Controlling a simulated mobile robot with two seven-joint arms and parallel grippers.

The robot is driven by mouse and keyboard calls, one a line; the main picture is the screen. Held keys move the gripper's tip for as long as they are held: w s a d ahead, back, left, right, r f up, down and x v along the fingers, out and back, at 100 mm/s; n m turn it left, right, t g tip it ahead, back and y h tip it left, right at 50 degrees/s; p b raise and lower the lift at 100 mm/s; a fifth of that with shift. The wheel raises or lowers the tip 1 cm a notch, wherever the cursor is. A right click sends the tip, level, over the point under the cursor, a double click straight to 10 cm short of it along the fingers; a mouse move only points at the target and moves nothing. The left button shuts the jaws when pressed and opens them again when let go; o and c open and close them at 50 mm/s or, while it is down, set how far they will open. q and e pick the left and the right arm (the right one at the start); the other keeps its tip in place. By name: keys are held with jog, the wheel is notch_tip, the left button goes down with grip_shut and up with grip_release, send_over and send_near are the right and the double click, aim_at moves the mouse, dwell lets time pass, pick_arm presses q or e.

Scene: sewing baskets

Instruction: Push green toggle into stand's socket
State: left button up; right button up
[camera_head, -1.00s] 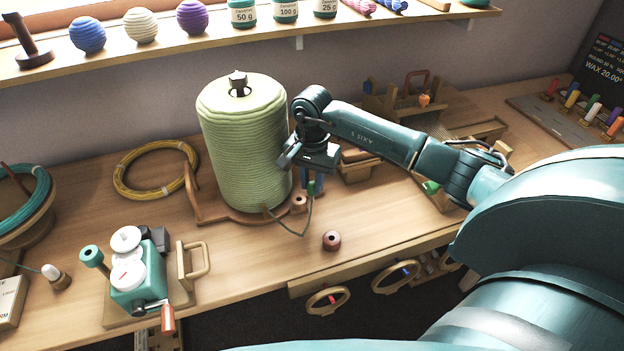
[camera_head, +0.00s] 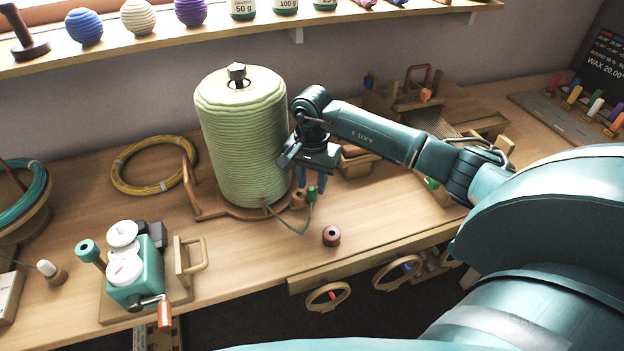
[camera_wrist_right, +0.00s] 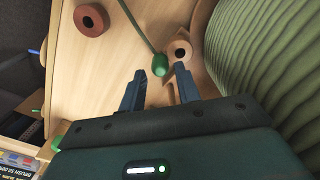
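The green toggle (camera_head: 311,194) is on the end of a green cord by the front right of the big green thread cone (camera_head: 240,140). In the right wrist view, the toggle (camera_wrist_right: 160,65) lies beside the stand's brown round socket (camera_wrist_right: 180,52), apart from its hole. The socket (camera_head: 298,200) is at the front of the wooden stand (camera_head: 215,207). My right gripper (camera_head: 312,184) points down above them. Its blue fingers (camera_wrist_right: 158,74) are apart, with the toggle just beyond and between their tips, gaps on both sides. My left gripper is out of view.
A loose brown ring (camera_head: 331,236) lies in front of the socket. The green winding device (camera_head: 138,272) stands at the left front, and a yellow coil (camera_head: 150,187) lies behind it. The wooden loom (camera_head: 430,110) stands behind my right arm. The table between ring and winder is mostly clear.

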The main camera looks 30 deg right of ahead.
aim_at(312, 188)
jog(key=shift+o, duration=1.1)
notch_tip(312, 188, up, 2)
jog(key=shift+w+r, duration=0.1)
jog(key=shift+r, duration=0.1)
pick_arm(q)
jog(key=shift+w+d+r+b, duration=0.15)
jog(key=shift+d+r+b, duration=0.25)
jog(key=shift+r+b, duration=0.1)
pick_arm(e)
notch_tip(312, 188, up, 11)
jog(key=shift+f, duration=0.15)
